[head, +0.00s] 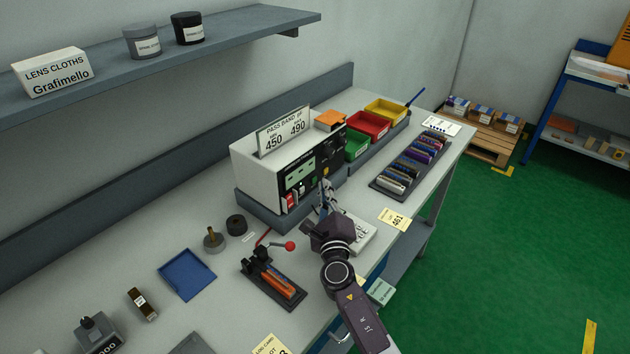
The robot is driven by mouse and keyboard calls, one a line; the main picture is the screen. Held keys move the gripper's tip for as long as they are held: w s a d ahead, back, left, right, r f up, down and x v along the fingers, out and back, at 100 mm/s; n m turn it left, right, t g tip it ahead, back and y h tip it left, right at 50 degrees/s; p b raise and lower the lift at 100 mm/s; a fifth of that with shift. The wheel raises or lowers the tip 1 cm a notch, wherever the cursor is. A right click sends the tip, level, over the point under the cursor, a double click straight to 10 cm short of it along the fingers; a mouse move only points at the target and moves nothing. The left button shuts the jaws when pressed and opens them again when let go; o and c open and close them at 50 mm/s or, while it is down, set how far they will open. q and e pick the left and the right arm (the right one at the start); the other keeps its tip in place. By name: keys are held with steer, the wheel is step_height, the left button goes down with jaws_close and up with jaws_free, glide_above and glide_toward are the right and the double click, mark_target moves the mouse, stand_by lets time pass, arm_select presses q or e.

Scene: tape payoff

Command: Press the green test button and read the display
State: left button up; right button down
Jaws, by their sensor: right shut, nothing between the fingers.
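The white tester box (262,174) stands on a grey base at the middle of the bench, its dark front panel facing right. A pale green display (299,174) is on that panel; its reading is too small to make out. I cannot pick out the green test button; it may be hidden behind my gripper. My right gripper (324,187) is shut and empty, its fingertips just in front of the panel's lower part. I cannot tell whether they touch it. My left gripper is not in view.
A sign (284,132) on the tester reads pass band 450 to 490. Green, red (367,126) and yellow bins stand behind it. A clamp fixture with a red-knobbed lever (289,246) and a blue tray (187,274) lie nearer. A yellow tag (394,220) reads 461.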

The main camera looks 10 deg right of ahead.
steer(key=shift+w+a, duration=0.15)
steer(key=shift+w+a, duration=0.15)
steer(key=shift+w, duration=0.05)
stand_by(0.3)
steer(key=shift+w+a, duration=0.25)
steer(key=shift+w, duration=0.05)
stand_by(0.9)
steer(key=shift+s+d, duration=0.1)
steer(key=shift+s+d+p, duration=0.35)
steer(key=shift+s+d, duration=0.05)
steer(key=shift+s, duration=0.15)
steer(key=shift+s+d+p, duration=0.4)
steer(key=shift+s+d, duration=0.35)
steer(key=shift+s, duration=0.2)
steer(key=shift+s+d+p, duration=0.4)
steer(key=shift+s+d, duration=0.35)
steer(key=shift+s, duration=0.3)
